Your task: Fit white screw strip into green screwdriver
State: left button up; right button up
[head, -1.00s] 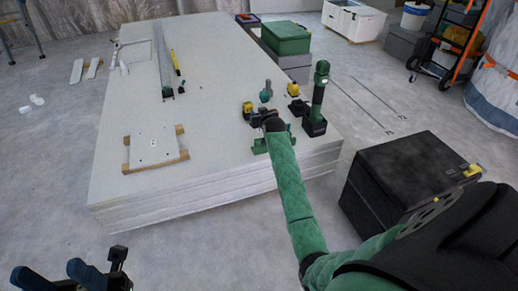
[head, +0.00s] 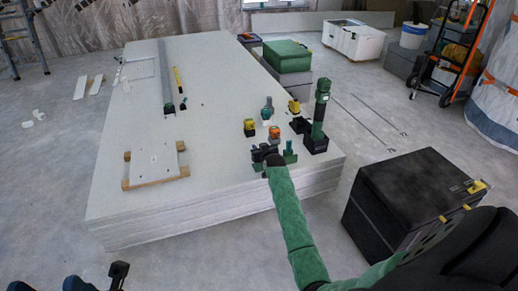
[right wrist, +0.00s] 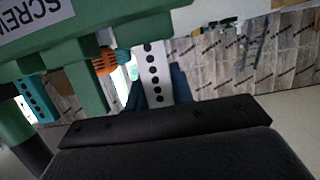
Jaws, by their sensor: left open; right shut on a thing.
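The green screwdriver (head: 321,104) stands upright in a black base near the right edge of the board stack. My right gripper (head: 268,155) is low over the near right part of the stack, left of the screwdriver. In the right wrist view it is shut on the white screw strip (right wrist: 153,72), a pale bar with a row of black dots. A green holder (right wrist: 110,38) with a "SCREW" label is close beside the strip; whether they touch is unclear. My left gripper (head: 48,285) is open and empty at the bottom left, partly out of view.
Yellow (head: 250,127), orange (head: 274,132) and teal (head: 267,108) tools stand just beyond my right gripper. A wooden piece (head: 155,163) lies on the left of the board stack (head: 215,190). A black box (head: 410,195) stands on the floor at right. The stack's middle is clear.

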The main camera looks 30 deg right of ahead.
jog(key=shift+f, duration=0.2)
jog(key=o, duration=0.9)
jog(key=shift+o, duration=0.2)
